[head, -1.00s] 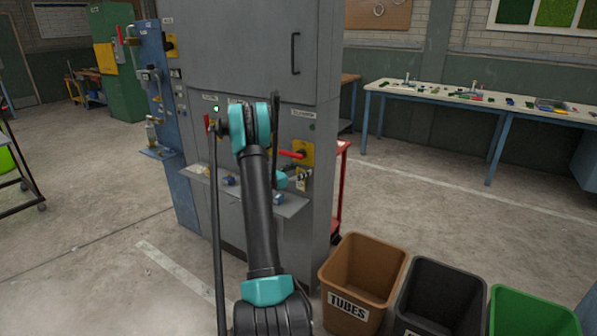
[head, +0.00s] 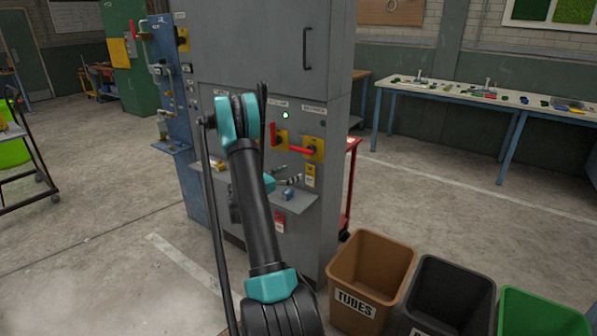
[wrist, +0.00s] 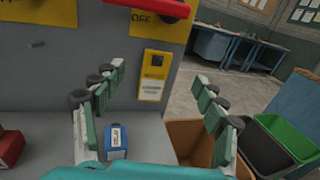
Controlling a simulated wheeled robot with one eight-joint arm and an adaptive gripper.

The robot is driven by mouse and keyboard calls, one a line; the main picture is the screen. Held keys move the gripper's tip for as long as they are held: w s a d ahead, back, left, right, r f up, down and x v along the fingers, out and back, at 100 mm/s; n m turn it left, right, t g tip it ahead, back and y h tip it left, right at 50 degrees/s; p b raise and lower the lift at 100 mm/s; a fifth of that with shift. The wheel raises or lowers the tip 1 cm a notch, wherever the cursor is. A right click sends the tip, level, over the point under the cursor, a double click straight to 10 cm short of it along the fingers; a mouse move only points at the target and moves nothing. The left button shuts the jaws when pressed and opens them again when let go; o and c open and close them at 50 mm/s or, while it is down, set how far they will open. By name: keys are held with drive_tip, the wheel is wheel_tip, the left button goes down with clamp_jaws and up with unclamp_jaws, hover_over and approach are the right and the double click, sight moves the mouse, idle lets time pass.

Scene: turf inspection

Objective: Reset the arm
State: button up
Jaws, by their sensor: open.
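My gripper (wrist: 158,75) is open and empty in the wrist view, its two jointed fingers spread apart at left and right. In the head view my gripper (head: 292,181) is mostly hidden behind my arm, close to the grey cabinet (head: 330,200) and over its small shelf. A red lever on a yellow plate marked OFF (wrist: 150,18) is above the fingers in the wrist view. A yellow tag (wrist: 152,85) on the cabinet face shows between them. A small blue block (wrist: 116,141) is on the shelf near the left finger.
Two red levers (head: 272,134) (head: 304,150) are on the cabinet front. A brown TUBES bin (head: 371,270), a black bin (head: 446,295) and a green bin (head: 540,312) stand at right. A red cart (head: 350,185) stands behind the cabinet.

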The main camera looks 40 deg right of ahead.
drive_tip(key=s+a+f+m+t+y, duration=0.1)
drive_tip(key=s+a+m+y, duration=0.5)
drive_tip(key=s+a, duration=0.4)
drive_tip(key=s+a+f+m+y, duration=0.1)
drive_tip(key=s+a+m+y, duration=0.5)
drive_tip(key=a, duration=1.1)
drive_tip(key=s+a+m+t+y, duration=0.1)
drive_tip(key=s+a+m+y, duration=0.5)
drive_tip(key=s+a, duration=0.7)
drive_tip(key=shift+s+a+f+m+t, duration=0.3)
drive_tip(key=shift+s+a+f+m, duration=0.15)
drive_tip(key=shift+s, duration=0.45)
